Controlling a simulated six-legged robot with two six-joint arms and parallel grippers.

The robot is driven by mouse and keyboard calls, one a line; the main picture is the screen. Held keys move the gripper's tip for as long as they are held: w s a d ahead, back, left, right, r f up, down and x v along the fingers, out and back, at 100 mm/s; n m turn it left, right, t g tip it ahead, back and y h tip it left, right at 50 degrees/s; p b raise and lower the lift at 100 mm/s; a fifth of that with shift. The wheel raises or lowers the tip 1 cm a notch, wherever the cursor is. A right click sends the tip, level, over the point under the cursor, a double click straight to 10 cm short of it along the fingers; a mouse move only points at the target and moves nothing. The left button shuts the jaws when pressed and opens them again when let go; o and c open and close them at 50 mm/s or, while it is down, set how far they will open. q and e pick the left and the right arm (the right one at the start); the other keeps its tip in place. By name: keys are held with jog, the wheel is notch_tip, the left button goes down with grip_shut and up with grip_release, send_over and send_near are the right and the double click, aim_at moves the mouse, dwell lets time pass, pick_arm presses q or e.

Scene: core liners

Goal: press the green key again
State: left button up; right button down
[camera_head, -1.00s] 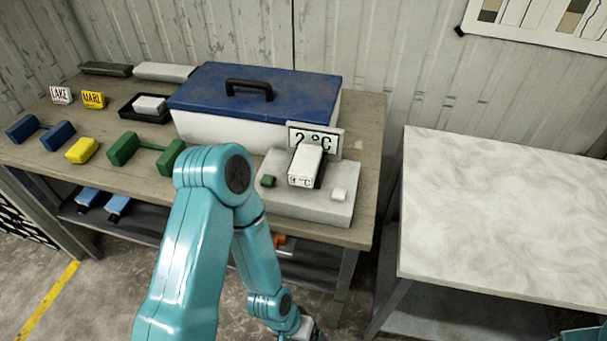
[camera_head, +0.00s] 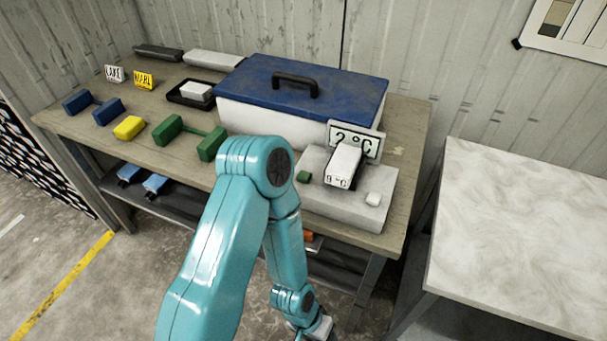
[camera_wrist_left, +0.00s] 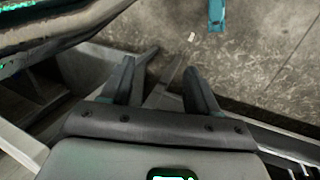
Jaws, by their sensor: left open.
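The green key (camera_head: 303,176) is a small dark green block on the left of a pale grey box (camera_head: 336,207) at the bench's front right corner. A white key (camera_head: 373,199) is at the box's right. Between them sits a white block (camera_head: 344,163) with a small °C label, its digit hard to read. A sign (camera_head: 355,140) behind reads 2 °C. My left gripper (camera_head: 318,330) is low in front of the bench, well below and apart from the green key. The left wrist view shows its fingers (camera_wrist_left: 162,85) open and empty above the floor. My right gripper is out of view.
A blue-lidded cooler (camera_head: 302,92) stands behind the grey box. Green (camera_head: 190,136), yellow (camera_head: 129,127) and blue (camera_head: 93,107) pieces lie to its left on the bench (camera_head: 411,150). A pale-topped table (camera_head: 520,220) stands at the right, with a gap between.

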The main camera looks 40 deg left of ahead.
pick_arm(q)
grip_shut()
dwell(1.4)
